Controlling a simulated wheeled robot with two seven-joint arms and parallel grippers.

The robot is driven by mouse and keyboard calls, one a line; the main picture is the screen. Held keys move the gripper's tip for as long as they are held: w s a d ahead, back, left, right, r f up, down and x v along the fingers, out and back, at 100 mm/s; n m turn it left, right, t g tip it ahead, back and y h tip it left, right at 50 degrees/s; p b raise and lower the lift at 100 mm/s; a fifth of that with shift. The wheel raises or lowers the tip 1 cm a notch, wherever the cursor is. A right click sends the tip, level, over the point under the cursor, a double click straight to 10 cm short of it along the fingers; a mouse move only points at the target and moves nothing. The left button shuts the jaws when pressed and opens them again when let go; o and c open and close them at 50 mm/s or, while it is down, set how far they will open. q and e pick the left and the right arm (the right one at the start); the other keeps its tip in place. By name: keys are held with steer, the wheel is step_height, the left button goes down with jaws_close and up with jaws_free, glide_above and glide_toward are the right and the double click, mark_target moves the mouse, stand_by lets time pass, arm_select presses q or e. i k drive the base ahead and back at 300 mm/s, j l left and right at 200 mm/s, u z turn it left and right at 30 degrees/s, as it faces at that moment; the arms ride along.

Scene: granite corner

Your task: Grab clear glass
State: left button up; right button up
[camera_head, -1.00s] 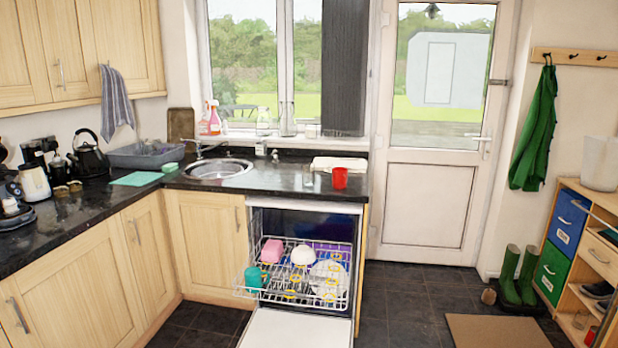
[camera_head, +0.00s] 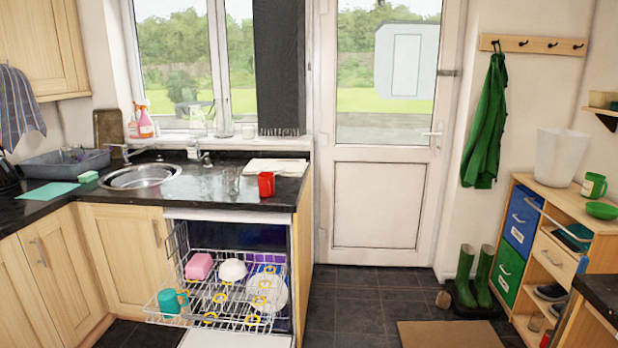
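A small clear glass (camera_head: 233,182) stands on the black granite counter (camera_head: 205,203), just left of a red mug (camera_head: 266,185). It is see-through, so its outline is faint. Clear glass vessels (camera_head: 197,121) also stand on the windowsill behind the sink. Another small glass-like tumbler (camera_head: 536,322) shows low in the wooden shelf unit at right. Neither of my grippers is in view.
The dishwasher below the counter is open, its rack (camera_head: 215,290) pulled out with a pink item, a white bowl, plates and a teal mug. A sink (camera_head: 140,177) lies left of the glass. Dark tiled floor (camera_head: 355,290) is clear before the door.

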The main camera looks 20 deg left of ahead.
mark_target(230, 175)
steer(key=i+l+z, duration=0.1)
steer(key=i, duration=0.4)
steer(key=i+l+z, duration=0.1)
steer(key=i+l, duration=0.2)
steer(key=i, duration=0.2)
